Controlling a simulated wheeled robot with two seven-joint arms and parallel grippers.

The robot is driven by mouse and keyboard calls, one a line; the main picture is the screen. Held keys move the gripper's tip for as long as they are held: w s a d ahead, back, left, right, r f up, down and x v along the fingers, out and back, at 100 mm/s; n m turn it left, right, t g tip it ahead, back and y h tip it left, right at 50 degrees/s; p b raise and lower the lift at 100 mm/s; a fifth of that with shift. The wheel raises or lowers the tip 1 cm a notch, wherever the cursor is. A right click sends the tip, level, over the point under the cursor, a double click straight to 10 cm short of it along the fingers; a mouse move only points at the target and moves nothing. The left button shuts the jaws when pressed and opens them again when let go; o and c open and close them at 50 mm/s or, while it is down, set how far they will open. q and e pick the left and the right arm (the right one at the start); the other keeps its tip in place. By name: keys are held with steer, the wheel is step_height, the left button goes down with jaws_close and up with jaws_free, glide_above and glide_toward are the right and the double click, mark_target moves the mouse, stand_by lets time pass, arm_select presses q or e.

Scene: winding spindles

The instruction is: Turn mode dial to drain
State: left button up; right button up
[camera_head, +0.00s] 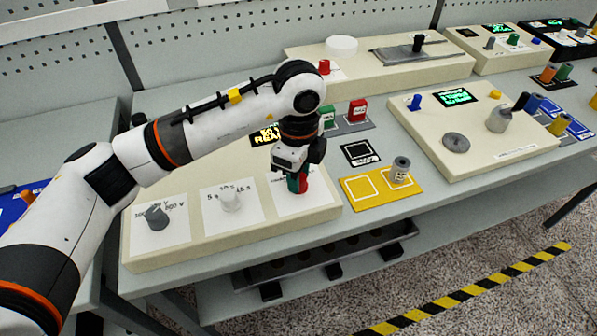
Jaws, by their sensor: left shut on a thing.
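The near beige panel (245,238) carries three label cards in a row. On the left card is a grey dial (157,216) with voltage markings, and on the middle card a white dial (231,199) with markings in seconds. On the right card is the mode dial (298,185), a small knob showing green and red. My left gripper (297,172) reaches down over this knob from above and is shut on it. The gripper hides the knob's top and part of its card, so I cannot read its pointer or markings. My right gripper is not in view.
A lit display (265,137) sits behind my left arm. Green (327,117) and red (357,111) blocks stand behind the gripper. A yellow tray (361,195) with a grey cylinder (400,170) lies to the right, near another beige panel (500,150).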

arm_select(q)
steer(key=o, duration=1)
step_height(320, 180, up, 12)
steer(key=shift+r+b, duration=0.1)
steer(key=shift+b, duration=0.75)
